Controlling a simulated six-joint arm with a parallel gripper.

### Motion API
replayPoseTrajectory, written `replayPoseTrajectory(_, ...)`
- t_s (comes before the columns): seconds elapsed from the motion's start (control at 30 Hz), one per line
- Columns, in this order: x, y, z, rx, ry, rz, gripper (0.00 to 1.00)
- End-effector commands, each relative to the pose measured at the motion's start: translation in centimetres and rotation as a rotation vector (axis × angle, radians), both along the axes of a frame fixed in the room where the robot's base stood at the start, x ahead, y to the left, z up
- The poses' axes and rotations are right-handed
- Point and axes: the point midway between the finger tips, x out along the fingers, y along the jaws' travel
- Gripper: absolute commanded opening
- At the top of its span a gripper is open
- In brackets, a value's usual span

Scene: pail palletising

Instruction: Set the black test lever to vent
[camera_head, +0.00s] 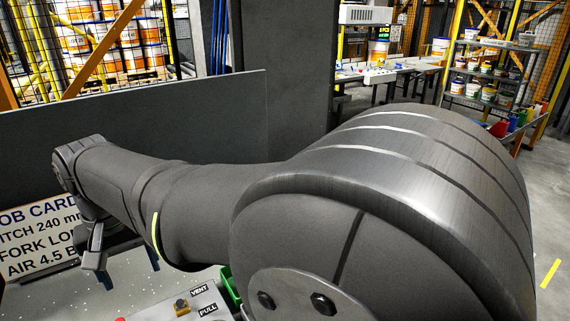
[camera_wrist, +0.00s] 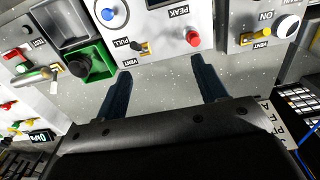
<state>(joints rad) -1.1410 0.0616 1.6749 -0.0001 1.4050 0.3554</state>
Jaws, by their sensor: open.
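A small black lever (camera_wrist: 138,46) with a yellow base sits on the grey panel (camera_wrist: 170,52) at the top middle of the wrist view. The labels PULL and VENT, upside down, stand beside it. It is too small to tell which label it points to. It also shows in the head view as a dark knob on yellow (camera_head: 181,305), left of the VENT and PULL labels. My gripper (camera_wrist: 161,70) is open and empty, with its two dark fingers apart below the panel, not touching the lever. In the head view my gripper (camera_head: 122,264) is partly hidden by my wrist.
A red button (camera_wrist: 193,39) and a blue knob (camera_wrist: 109,14) share the panel. A job card sign (camera_head: 38,240) is at left.

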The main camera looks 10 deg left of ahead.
Motion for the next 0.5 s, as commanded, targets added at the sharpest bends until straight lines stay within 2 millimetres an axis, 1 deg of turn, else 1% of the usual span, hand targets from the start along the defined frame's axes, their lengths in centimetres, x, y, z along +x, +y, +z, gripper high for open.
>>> replayPoseTrajectory(0.03, 0.0, 0.0, 0.0, 0.000, -0.001, 0.004, 0.55)
replayPoseTrajectory(0.17, -0.3, -0.4, -0.2, 0.002, -0.015, 0.067, 0.29)
replayPoseTrajectory(0.2, -0.4, -0.6, -0.2, 0.005, -0.025, 0.106, 0.21)
replayPoseTrajectory(0.27, -0.6, -1.0, -0.4, 0.006, -0.044, 0.185, 0.10)
replayPoseTrajectory(0.3, -0.8, -1.3, -0.6, 0.006, -0.059, 0.250, 0.02)
replayPoseTrajectory(0.33, -1.0, -1.5, -0.7, 0.007, -0.072, 0.303, 0.00)
replayPoseTrajectory(0.5, -1.7, -3.0, -1.5, -0.003, -0.151, 0.632, 0.00)
